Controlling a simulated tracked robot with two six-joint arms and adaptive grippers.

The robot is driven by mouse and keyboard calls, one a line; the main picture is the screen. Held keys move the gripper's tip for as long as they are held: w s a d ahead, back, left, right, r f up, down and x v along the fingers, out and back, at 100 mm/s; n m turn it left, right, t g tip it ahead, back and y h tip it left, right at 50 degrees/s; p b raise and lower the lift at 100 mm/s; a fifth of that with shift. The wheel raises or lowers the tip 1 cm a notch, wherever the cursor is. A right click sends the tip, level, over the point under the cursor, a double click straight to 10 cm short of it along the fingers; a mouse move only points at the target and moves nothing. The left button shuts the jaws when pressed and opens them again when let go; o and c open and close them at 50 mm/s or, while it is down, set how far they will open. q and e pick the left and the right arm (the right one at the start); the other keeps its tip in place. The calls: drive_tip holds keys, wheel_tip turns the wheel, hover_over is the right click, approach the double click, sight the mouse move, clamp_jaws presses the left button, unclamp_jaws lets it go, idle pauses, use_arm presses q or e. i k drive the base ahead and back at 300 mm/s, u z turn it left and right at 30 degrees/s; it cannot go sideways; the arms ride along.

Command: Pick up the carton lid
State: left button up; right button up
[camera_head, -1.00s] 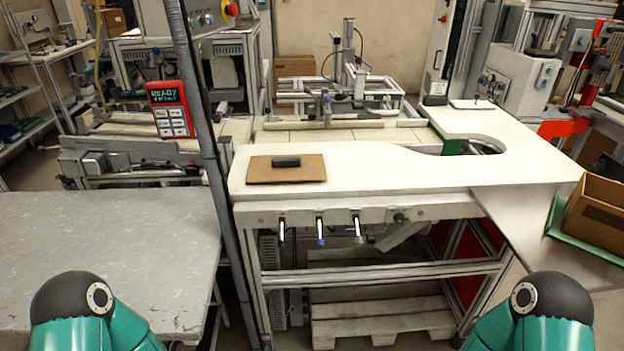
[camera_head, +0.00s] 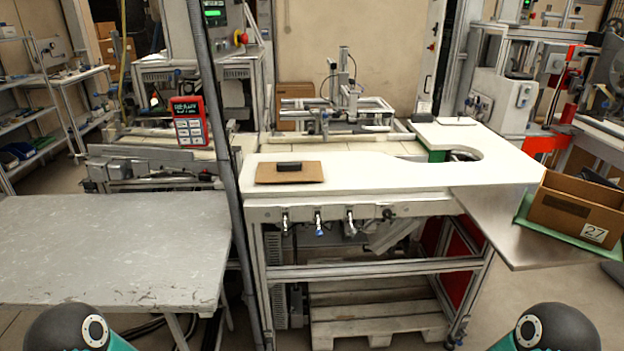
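The carton lid (camera_head: 264,174) is a flat brown cardboard piece lying on the white worktop (camera_head: 370,177), left of its middle. A small dark block (camera_head: 289,166), which looks like a handle, sits on top of it. Only the rounded teal and black upper parts of my two arms show at the bottom left and bottom right corners. Neither gripper is in view, and nothing of mine is near the lid.
An open cardboard carton (camera_head: 566,216) marked 27 stands on a green mat on a metal shelf (camera_head: 500,232) at right. A grey table (camera_head: 110,250) is at left. A grey post (camera_head: 222,150) rises between the tables. A red panel (camera_head: 189,121) stands behind.

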sight(286, 172)
drive_tip(key=u, duration=0.15)
drive_tip(key=i, duration=1.05)
drive_tip(key=z, duration=0.75)
